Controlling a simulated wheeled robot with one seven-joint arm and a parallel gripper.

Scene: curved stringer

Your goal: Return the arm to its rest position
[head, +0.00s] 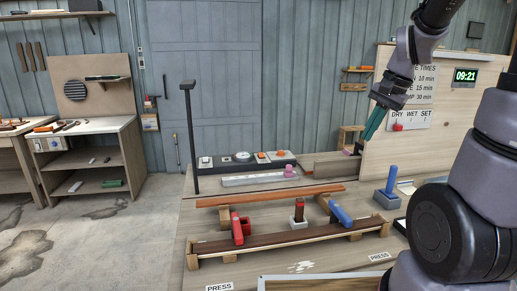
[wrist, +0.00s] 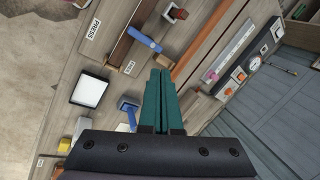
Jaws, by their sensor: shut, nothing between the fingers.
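My gripper (head: 373,124) has dark green fingers and hangs from my arm at the upper right of the head view. It is above the right back part of the workbench (head: 225,272), clear of the things on it. In the wrist view, the gripper's two fingers (wrist: 161,76) lie side by side, shut with nothing held. My arm comes in from the right edge of the head view, bent, with the gripper pointing down and to the left.
On the bench are a long wooden strip assembly (head: 290,239), a red clamp (head: 237,229), a blue clamp (head: 340,213) and a blue-handled tool (head: 389,184). A thin black post (head: 191,130) stands at the left. A signboard with a clock (head: 465,77) stands behind my arm.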

